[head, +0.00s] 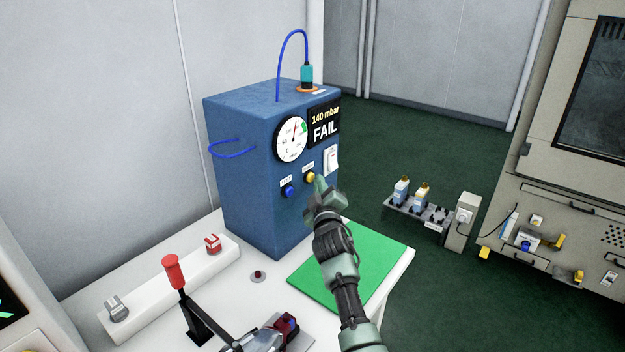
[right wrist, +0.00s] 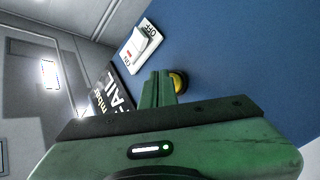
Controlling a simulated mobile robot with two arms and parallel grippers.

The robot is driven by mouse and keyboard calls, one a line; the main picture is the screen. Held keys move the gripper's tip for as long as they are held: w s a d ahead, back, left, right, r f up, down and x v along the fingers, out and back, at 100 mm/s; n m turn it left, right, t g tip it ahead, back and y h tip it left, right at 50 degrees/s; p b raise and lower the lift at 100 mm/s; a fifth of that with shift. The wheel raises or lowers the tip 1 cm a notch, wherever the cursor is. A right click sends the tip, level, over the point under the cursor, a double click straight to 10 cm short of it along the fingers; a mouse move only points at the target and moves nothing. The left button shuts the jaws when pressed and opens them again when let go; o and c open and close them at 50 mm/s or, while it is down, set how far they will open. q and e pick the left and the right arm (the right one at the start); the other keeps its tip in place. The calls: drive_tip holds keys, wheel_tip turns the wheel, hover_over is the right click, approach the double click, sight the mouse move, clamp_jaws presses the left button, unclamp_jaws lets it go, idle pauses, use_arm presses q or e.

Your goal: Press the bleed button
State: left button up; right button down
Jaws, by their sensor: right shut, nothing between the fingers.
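A blue test box (head: 245,175) stands on the white table. On its front are a yellow button (head: 309,177) and, lower left of it, a blue button (head: 288,190); their small labels are too blurred to read surely. My right gripper (head: 320,183) is shut and empty, its fingertips just right of the yellow button. In the right wrist view the fingertips (right wrist: 157,86) partly cover the yellow button (right wrist: 181,82); I cannot tell whether they touch it. The display (head: 324,124) reads 140 mbar FAIL beside a round gauge (head: 291,139). My left gripper is out of view.
A white rocker switch (head: 331,160) sits above the yellow button. A green mat (head: 350,270) lies below my right arm. A red-handled lever clamp (head: 174,275) and a white fixture bar (head: 165,285) stand at the left. A blue hose (head: 281,60) loops over the box.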

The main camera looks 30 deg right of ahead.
drive_tip(key=shift+w+a+b, duration=0.15)
drive_tip(key=shift+w+b, duration=0.15)
drive_tip(key=shift+w, duration=0.05)
drive_tip(key=shift+s, duration=0.1)
idle(0.5)
drive_tip(key=shift+s+d+p, duration=0.35)
drive_tip(key=shift+s+p, duration=0.4)
drive_tip(key=shift+s, duration=0.05)
drive_tip(key=s+p, duration=0.1)
drive_tip(key=s+d+p, duration=0.1)
drive_tip(key=s, duration=0.1)
drive_tip(key=s+d+p, duration=0.1)
drive_tip(key=shift+s, duration=0.3)
